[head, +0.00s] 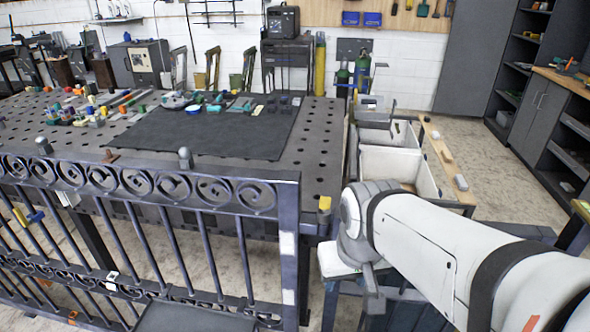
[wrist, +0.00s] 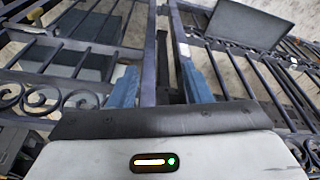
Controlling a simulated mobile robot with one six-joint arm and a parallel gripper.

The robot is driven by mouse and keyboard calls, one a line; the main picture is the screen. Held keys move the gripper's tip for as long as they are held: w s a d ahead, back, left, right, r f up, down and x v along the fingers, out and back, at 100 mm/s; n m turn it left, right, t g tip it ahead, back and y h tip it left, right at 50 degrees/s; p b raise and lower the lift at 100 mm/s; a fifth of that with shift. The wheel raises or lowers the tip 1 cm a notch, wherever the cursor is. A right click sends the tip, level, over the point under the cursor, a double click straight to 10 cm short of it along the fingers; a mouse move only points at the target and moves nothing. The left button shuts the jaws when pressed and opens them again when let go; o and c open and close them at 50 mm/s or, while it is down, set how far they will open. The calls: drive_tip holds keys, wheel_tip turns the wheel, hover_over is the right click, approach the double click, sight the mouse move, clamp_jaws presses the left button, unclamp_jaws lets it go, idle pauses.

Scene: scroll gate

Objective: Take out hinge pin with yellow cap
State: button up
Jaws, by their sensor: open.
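The yellow cap (head: 325,203) of the hinge pin shows in the head view at the top of the post at the gate's right end. The pin below the cap is hidden. The dark scroll gate (head: 150,185) stands left of it. My arm comes from the lower right and its wrist is just right of the cap. In the wrist view my gripper (wrist: 160,88) has two blue fingers set apart, with dark gate bars behind and between them. I see nothing held. The yellow cap cannot be made out in the wrist view.
A perforated table (head: 315,145) with a black mat (head: 240,135) and small parts stands behind the gate. White bins (head: 385,165) stand right of the table. Scrollwork (wrist: 60,98) and bars lie close around the fingers. Open floor (head: 475,165) shows at the right.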

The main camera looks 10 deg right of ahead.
drive_tip(key=shift+o, duration=0.3)
drive_tip(key=w+d+r+m+p, duration=0.1)
drive_tip(key=w+r, duration=0.2)
drive_tip(key=w, duration=0.2)
drive_tip(key=shift+w+d+r+h+p, duration=0.15)
drive_tip(key=shift+d+r+h+p, duration=0.15)
drive_tip(key=shift+p, duration=0.1)
drive_tip(key=m+t+p, duration=0.2)
drive_tip(key=p, duration=0.1)
approach(324, 199)
drive_tip(key=f, duration=0.1)
drive_tip(key=shift+m+h, duration=0.3)
drive_tip(key=shift+h, duration=0.1)
drive_tip(key=x, duration=0.4)
drive_tip(key=p+x, duration=0.1)
drive_tip(key=x, duration=0.3)
drive_tip(key=shift+w+a+f, duration=0.1)
drive_tip(key=shift+w+a, duration=0.1)
drive_tip(key=shift+c, duration=0.4)
clamp_jaws()
